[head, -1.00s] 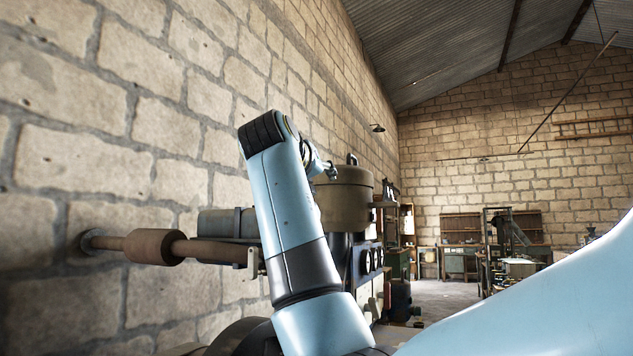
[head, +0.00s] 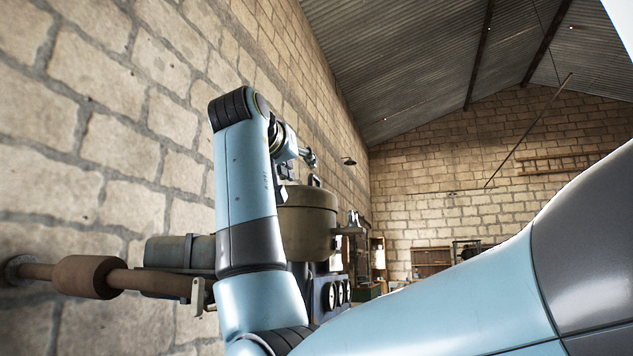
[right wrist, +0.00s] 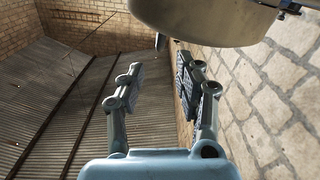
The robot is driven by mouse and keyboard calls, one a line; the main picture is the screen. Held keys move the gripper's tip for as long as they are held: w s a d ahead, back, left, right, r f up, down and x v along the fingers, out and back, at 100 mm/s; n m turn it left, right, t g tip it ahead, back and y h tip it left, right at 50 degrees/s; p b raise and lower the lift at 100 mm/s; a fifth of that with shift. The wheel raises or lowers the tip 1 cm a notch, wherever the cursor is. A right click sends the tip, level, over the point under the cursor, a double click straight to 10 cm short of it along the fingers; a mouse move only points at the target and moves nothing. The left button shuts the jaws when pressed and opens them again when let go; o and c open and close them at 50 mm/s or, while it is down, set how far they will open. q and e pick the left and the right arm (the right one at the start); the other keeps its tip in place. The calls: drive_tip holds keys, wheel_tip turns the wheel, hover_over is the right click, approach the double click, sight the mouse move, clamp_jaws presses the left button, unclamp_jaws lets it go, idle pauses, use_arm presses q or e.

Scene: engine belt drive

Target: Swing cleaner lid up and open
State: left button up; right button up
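The cleaner (head: 308,222) is an olive-brown drum beside the brick wall, partly hidden behind my arm in the head view. Its lid (head: 312,196) looks down and closed, with a dark upright handle (head: 315,181) on top. My right gripper (head: 308,158) is just above the lid, small and partly hidden by its own arm. In the right wrist view, the right gripper's fingers (right wrist: 158,82) are spread with nothing between them. The drum (right wrist: 205,18) fills the top of that view, beyond the fingertips, with a small dark piece (right wrist: 160,42) beside it. My left gripper is out of view.
A rusty pipe with a thick sleeve (head: 88,277) runs out from the wall at left. A grey cylinder (head: 178,252) lies behind my arm. A panel with round gauges (head: 337,292) stands below the drum.

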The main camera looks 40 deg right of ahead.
sight(312, 175)
drive_tip(key=x, duration=1)
clamp_jaws()
